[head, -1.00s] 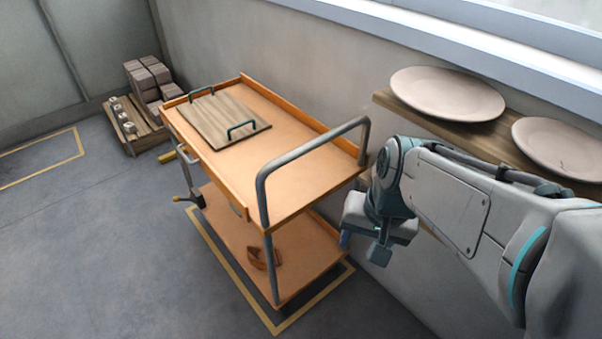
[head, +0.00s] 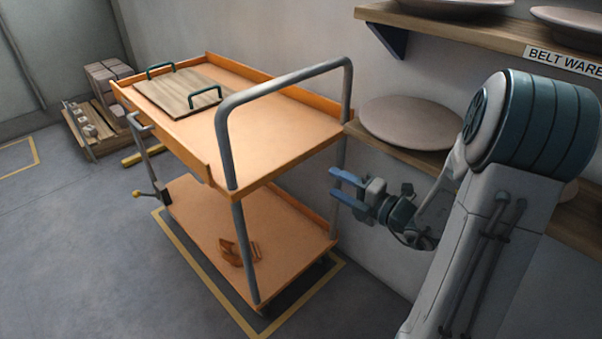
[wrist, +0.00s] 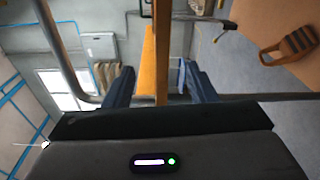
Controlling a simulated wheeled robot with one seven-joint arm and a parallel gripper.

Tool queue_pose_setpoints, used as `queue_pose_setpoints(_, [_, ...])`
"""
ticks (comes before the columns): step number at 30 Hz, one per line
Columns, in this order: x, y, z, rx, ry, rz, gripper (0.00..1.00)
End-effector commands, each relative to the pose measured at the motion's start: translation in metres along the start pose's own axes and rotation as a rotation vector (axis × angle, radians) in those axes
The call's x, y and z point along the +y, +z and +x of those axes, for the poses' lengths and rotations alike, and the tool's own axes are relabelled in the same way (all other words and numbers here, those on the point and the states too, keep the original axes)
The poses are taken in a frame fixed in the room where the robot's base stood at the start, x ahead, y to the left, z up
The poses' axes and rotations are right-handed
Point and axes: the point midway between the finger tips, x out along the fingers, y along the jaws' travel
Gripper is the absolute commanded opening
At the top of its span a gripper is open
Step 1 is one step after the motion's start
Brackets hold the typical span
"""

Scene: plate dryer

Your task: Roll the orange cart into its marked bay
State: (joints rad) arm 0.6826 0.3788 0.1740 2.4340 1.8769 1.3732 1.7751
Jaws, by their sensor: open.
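The orange cart (head: 270,135) stands beside the wall, with two shelves and a grey tube handle (head: 283,82) at its near end. Yellow floor lines (head: 190,260) run around its near lower part. Another yellow-outlined area (head: 36,150) lies on the floor at the far left, partly out of view. My gripper (head: 334,187) is open and empty, level, pointing left at the near end of the cart, below the top shelf. In the wrist view the orange top shelf edge (wrist: 155,60) appears between the open fingers, and the handle tube (wrist: 62,60) crosses in front. Contact cannot be told.
A wooden board with green handles (head: 185,90) lies on the top shelf; a brown object (head: 237,252) rests on the lower one. A lever (head: 147,160) hangs at the cart's left side. Wall shelves with plates (head: 410,122) are at right. A pallet with blocks (head: 100,115) stands behind.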

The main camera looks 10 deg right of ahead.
Motion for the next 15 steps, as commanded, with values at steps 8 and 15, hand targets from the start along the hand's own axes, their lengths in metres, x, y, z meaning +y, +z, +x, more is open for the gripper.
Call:
queue_pose_setpoints(8, [-0.014,0.018,0.012,-0.071,0.028,0.096,0.51])
queue_pose_setpoints(15, [-0.015,0.02,0.067,-0.067,0.028,0.091,0.51])
